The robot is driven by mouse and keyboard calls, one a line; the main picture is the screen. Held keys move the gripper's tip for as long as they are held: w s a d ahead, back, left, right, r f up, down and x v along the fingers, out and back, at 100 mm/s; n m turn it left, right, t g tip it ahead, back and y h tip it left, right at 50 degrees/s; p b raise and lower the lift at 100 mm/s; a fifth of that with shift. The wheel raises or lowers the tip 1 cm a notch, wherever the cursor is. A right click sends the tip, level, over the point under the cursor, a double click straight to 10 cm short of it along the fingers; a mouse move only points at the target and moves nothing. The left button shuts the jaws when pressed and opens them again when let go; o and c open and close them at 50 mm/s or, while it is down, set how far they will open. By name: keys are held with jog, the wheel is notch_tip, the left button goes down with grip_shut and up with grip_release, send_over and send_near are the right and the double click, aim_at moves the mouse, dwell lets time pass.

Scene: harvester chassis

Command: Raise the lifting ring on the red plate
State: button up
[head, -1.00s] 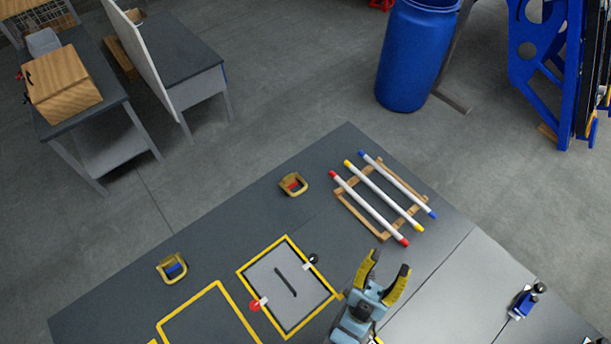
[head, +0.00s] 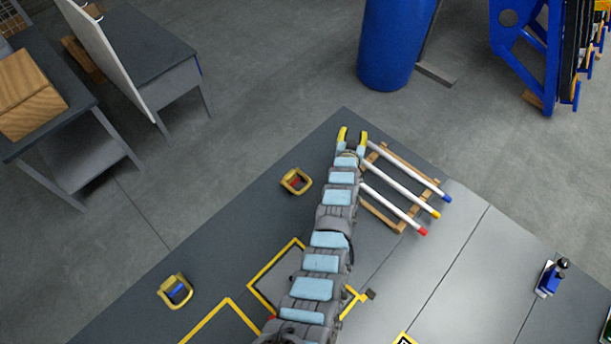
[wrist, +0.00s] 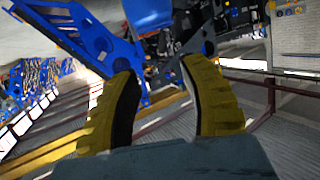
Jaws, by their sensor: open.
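The red plate (head: 292,181) is small and lies on the dark tabletop left of the rod rack, with a thick yellow lifting ring (head: 306,187) around it. I cannot tell how far the ring is tilted. My gripper (head: 352,133) is open and empty, past the ring to its upper right, near the table's far edge and the rod ends. In the wrist view my gripper (wrist: 160,78) shows two yellow fingers spread apart with nothing between them; the ring is not seen there.
A second yellow ring (head: 184,298) with a blue plate (head: 176,289) sits at lower left. A wooden rack (head: 384,215) holds white rods right of my arm. My arm partly hides a yellow-framed panel (head: 264,283). A blue barrel (head: 390,45) stands beyond the table. Tabletop around the red plate is clear.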

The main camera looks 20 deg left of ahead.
notch_tip(320, 180, down, 4)
jog(key=w+a+m+g+h+b, duration=0.1)
jog(key=m+g+h+b, duration=0.1)
jog(key=g, duration=0.2)
jog(key=m+g+b, duration=0.3)
jog(key=g, duration=0.8)
send_over(305, 187)
jog(key=shift+s+f, duration=0.1)
jog(key=shift+f, duration=0.85)
notch_tip(305, 187, down, 10)
jog(key=b, duration=0.9)
jog(key=shift+d+r, duration=0.1)
jog(key=shift+r, duration=0.1)
grip_shut()
